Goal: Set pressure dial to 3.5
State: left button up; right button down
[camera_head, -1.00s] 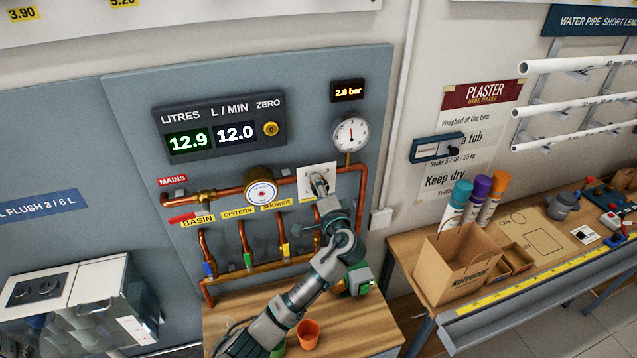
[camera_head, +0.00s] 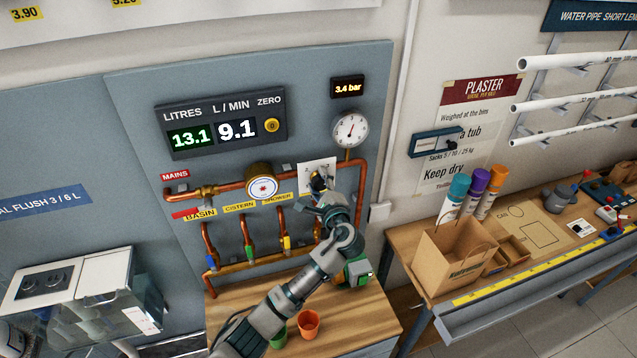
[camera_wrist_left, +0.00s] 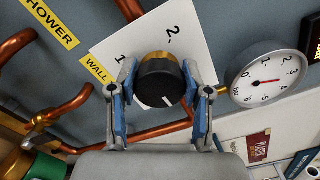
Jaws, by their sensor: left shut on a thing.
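The pressure dial is a black knob (camera_wrist_left: 160,82) with a white pointer line and a brass collar, on a white scale plate (camera_wrist_left: 185,28) marked with numbers. My left gripper (camera_wrist_left: 161,92) is shut on the knob, with one blue-padded finger on each side. In the head view my left gripper (camera_head: 318,184) covers most of the knob, in front of the plate (camera_head: 317,170). The bar display (camera_head: 348,87) reads 3.4 bar. The round gauge (camera_head: 350,130) above right has a red needle; it also shows in the wrist view (camera_wrist_left: 270,72). My right gripper is not in view.
A meter board (camera_head: 220,122) reads 13.1 litres and 9.1 L/min. Copper pipes (camera_head: 230,190) and several coloured valve levers lie left of the knob. Orange (camera_head: 308,324) and green (camera_head: 279,337) cups stand on the wooden bench below. A paper bag (camera_head: 450,258) stands on the right bench.

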pick_arm(q)
jog(key=shift+f+m, duration=0.3)
jog(key=shift+f, duration=0.05)
jog(key=o, duration=0.9)
jog(key=shift+o, duration=1.3)
jog(key=shift+d, duration=0.1)
jog(key=shift+w+d, duration=0.15)
jog(key=shift+r, duration=0.1)
jog(key=shift+s+d, duration=0.1)
jog(key=shift+s, duration=0.15)
jog(key=v, duration=1.1)
jog(key=shift+s+d, duration=0.2)
jog(key=shift+a, duration=0.1)
